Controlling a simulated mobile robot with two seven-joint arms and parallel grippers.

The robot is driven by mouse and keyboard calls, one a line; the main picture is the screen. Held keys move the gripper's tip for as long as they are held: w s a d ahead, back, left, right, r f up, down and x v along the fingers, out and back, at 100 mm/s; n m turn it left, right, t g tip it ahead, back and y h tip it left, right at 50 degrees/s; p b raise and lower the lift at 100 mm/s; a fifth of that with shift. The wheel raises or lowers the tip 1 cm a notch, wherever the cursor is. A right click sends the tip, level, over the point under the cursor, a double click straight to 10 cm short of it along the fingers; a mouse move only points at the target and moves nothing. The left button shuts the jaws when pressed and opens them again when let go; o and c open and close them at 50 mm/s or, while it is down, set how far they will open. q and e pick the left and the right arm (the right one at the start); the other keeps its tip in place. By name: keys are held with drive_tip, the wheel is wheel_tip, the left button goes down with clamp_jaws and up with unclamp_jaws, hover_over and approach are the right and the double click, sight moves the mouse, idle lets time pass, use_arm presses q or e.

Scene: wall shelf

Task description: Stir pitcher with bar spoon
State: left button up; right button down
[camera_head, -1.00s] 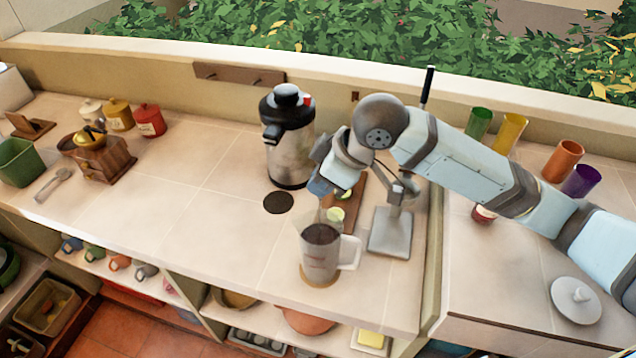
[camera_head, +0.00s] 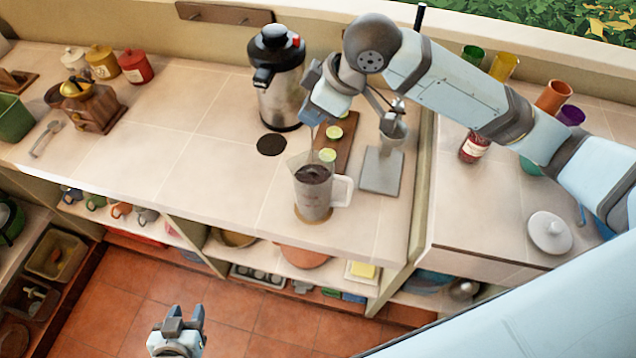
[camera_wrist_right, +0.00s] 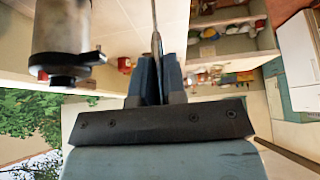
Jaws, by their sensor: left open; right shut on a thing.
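The pitcher (camera_head: 315,203), clear with a white handle and dark contents, stands upright near the counter's front edge. My right gripper (camera_head: 312,112) is above it, shut on the bar spoon, whose thin shaft (camera_head: 311,140) points down toward the pitcher's mouth. In the right wrist view, the bar spoon (camera_wrist_right: 155,28) runs out from between the closed fingers (camera_wrist_right: 157,75). Its lower end is hard to see, so I cannot tell how deep it reaches. My left gripper (camera_head: 183,318) is open and empty, over the floor in front of the counter.
A steel dispenser (camera_head: 277,85) stands behind the pitcher, with a dark round coaster (camera_head: 271,145) in front of it. A board with lime slices (camera_head: 346,140) and a grey stand (camera_head: 382,172) are to the right. The counter left of the coaster is clear.

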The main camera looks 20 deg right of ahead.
drive_tip(key=shift+r, duration=2.7)
